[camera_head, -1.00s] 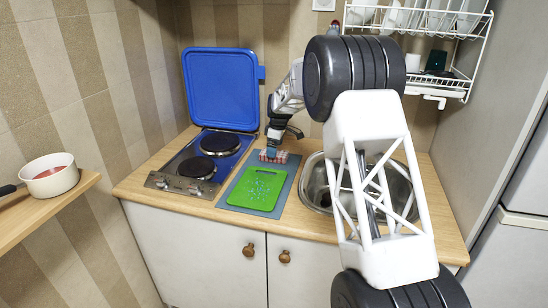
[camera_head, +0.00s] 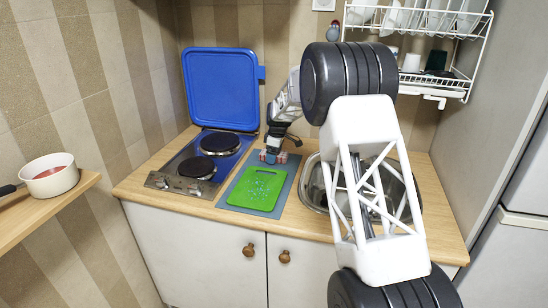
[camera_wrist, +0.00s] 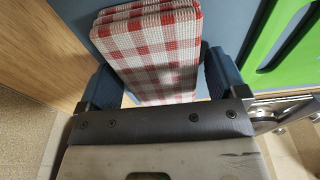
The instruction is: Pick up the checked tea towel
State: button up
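The red-and-white checked tea towel (camera_wrist: 150,45) is folded in several layers and lies on the blue-grey mat (camera_head: 287,183) at its back end. In the head view the towel (camera_head: 284,156) is partly hidden behind my gripper (camera_head: 271,156). In the wrist view my gripper (camera_wrist: 160,80) is open, with one blue finger on each side of the towel. The near end of the towel lies between the fingers; a narrow gap seems to show beside it, and I cannot tell whether either finger touches it.
A green cutting board (camera_head: 256,189) lies on the mat in front of the towel. The hob (camera_head: 178,184) with its raised blue lid (camera_head: 221,90) is to the left, the sink (camera_head: 313,186) to the right. A dish rack (camera_head: 452,85) hangs at upper right.

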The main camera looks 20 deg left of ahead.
jog(key=c, duration=0.8)
jog(key=shift+o, duration=0.2)
jog(key=shift+r, duration=0.15)
jog(key=shift+r, duration=1.75)
jog(key=shift+s+d+f, duration=0.1)
jog(key=shift+s+d, duration=0.2)
jog(key=shift+s, duration=0.35)
jog(key=s+d, duration=0.2)
jog(key=s, duration=0.2)
jog(key=s+d+r, duration=0.1)
jog(key=s+d, duration=0.1)
jog(key=s, duration=0.2)
jog(key=s+d, duration=0.2)
jog(key=s, duration=0.3)
jog(key=shift+s+d+r, duration=0.1)
jog(key=shift+d+r, duration=0.05)
jog(key=shift+r, duration=0.05)
